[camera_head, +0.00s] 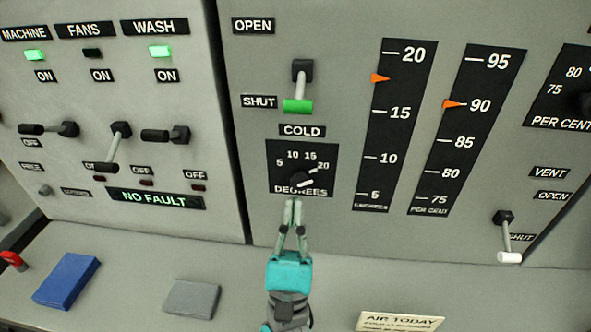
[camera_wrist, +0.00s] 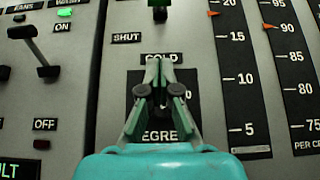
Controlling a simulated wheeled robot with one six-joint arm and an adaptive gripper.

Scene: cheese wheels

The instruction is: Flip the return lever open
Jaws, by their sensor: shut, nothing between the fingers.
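No label reading RETURN shows in either view. A lever with a green handle (camera_head: 298,106) hangs down from its black pivot, its end beside the SHUT label (camera_head: 259,102); an OPEN label (camera_head: 254,26) is above. My gripper (camera_head: 294,203) is shut and empty, below the green handle, in front of the COLD dial (camera_head: 301,168). In the wrist view its fingertips (camera_wrist: 160,62) hide part of that dial.
A left panel (camera_head: 110,120) carries several black-handled switches and a NO FAULT sign (camera_head: 155,198). Two gauges (camera_head: 393,125) with orange pointers are right of the dial. A blue block (camera_head: 66,280), a grey block (camera_head: 191,298) and an AIR TODAY card (camera_head: 400,321) lie on the ledge below.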

